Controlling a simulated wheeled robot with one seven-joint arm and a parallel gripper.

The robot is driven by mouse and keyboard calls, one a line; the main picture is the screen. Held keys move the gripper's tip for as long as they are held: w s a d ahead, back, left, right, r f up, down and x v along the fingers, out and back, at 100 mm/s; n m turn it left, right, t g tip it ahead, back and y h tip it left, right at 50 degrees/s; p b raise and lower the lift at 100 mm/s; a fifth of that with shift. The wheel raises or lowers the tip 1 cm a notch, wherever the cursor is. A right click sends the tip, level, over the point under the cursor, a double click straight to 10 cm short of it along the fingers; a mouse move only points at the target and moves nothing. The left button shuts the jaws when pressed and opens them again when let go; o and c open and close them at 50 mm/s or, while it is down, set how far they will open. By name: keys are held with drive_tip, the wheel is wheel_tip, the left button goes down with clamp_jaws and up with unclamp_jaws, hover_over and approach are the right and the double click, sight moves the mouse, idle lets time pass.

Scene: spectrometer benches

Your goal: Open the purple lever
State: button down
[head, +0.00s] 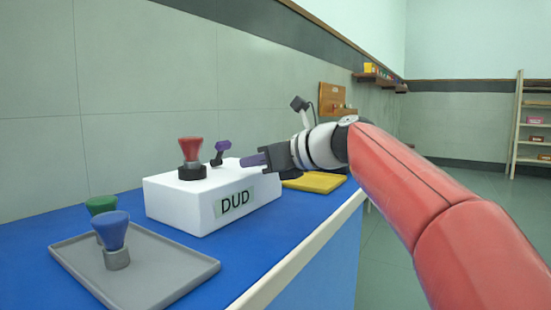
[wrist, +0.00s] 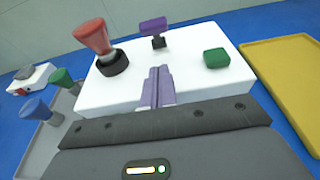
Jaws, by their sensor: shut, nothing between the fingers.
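The purple lever (head: 220,152) stands on top of a white box (head: 170,208) labelled DUD. In the wrist view the lever (wrist: 154,28) is at the back of the box, a purple head on a short dark stem. My gripper (head: 245,162) reaches in from the right over the box in the head view. Its pale purple fingers (wrist: 157,86) are together and hold nothing. They point toward the lever with a gap between, and do not touch it.
A red knob in a black socket (wrist: 96,40) stands left of the lever, and a green button (wrist: 216,58) is to the right. A grey tray (head: 80,262) with blue (head: 112,230) and green (head: 98,204) knobs lies left. A yellow tray (wrist: 290,75) lies right.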

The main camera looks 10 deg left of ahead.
sight(222, 153)
drive_tip(key=shift+w+a+r+p, duration=0.15)
drive_tip(key=shift+w+a+r, duration=0.15)
drive_tip(key=shift+a, duration=0.35)
drive_tip(key=shift+w+a+r+p, duration=0.2)
drive_tip(key=shift+a+r, duration=0.1)
drive_tip(key=shift+a, duration=0.3)
drive_tip(key=shift+w+a+r+p, duration=0.15)
drive_tip(key=shift+w+a+r, duration=0.15)
drive_tip(key=shift+a, duration=0.35)
